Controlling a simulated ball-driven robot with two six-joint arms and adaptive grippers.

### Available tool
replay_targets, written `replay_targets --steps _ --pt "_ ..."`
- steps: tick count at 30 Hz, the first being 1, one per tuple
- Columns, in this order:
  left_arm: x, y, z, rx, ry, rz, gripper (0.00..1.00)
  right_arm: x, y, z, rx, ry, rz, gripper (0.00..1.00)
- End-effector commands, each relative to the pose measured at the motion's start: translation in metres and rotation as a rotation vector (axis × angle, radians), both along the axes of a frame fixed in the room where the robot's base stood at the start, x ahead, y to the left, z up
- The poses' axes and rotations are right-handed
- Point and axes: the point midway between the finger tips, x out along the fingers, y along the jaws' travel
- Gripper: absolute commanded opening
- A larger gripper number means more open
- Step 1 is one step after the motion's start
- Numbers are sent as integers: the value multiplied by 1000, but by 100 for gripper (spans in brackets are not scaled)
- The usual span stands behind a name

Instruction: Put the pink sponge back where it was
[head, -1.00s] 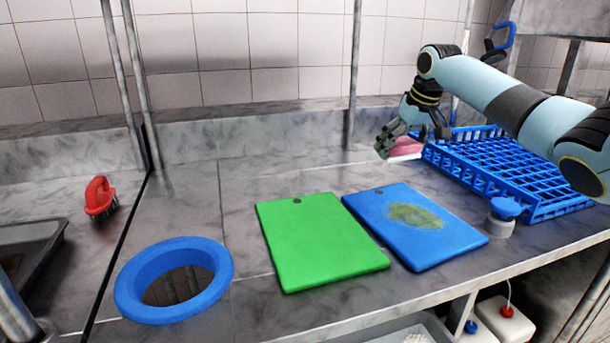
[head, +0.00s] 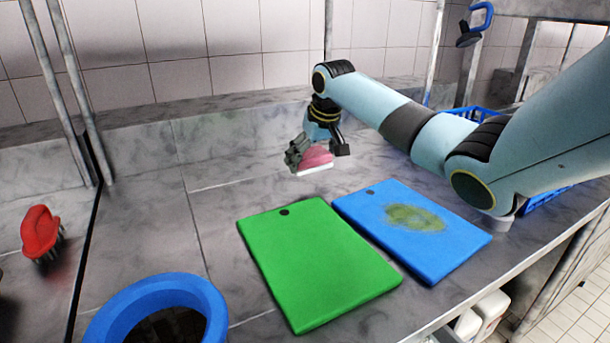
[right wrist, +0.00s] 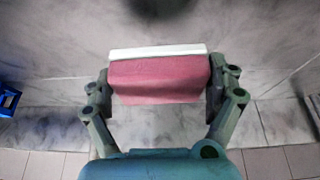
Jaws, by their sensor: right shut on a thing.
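The pink sponge (head: 316,158) with a white layer is in my right gripper (head: 318,154). The right wrist view shows the sponge (right wrist: 160,80) between both fingers of the right gripper (right wrist: 160,85), its white layer along the upper edge. In the head view it is behind the blue cutting board (head: 450,248) and the green cutting board (head: 320,265), apparently above the steel counter. I cannot tell its exact height. My left gripper is not in view.
The blue board bears a greenish-brown stain (head: 415,217). A blue ring (head: 208,300) surrounds a counter hole at front left. A red brush (head: 40,232) lies far left. My right arm partly hides a blue rack (head: 478,113). Counter behind the green board is clear.

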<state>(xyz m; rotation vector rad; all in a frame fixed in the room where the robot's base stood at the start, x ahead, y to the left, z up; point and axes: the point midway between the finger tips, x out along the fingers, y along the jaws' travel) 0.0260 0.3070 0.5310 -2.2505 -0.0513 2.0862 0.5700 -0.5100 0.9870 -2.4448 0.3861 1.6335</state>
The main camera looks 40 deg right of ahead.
Motion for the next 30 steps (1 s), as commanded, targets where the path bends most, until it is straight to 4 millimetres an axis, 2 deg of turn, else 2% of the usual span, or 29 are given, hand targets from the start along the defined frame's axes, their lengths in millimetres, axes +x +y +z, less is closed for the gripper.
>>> replay_targets --steps 1,4,8,14,24,25,27,30 --pt "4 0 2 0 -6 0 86 2 8 -4 3 1 0 59" --pt "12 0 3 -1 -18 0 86 4 16 -10 1 1 -1 59" --pt "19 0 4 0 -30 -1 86 4 18 -22 0 3 -1 59" --pt "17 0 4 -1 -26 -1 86 4 18 -49 -1 2 -2 59" --pt "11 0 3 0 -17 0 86 4 17 -53 -1 2 -1 59" --pt "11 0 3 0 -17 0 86 4 17 -53 -2 1 -1 92" --pt "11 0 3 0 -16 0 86 4 17 -53 -1 2 -1 100" --pt "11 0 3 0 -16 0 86 4 17 -53 -1 1 0 100"
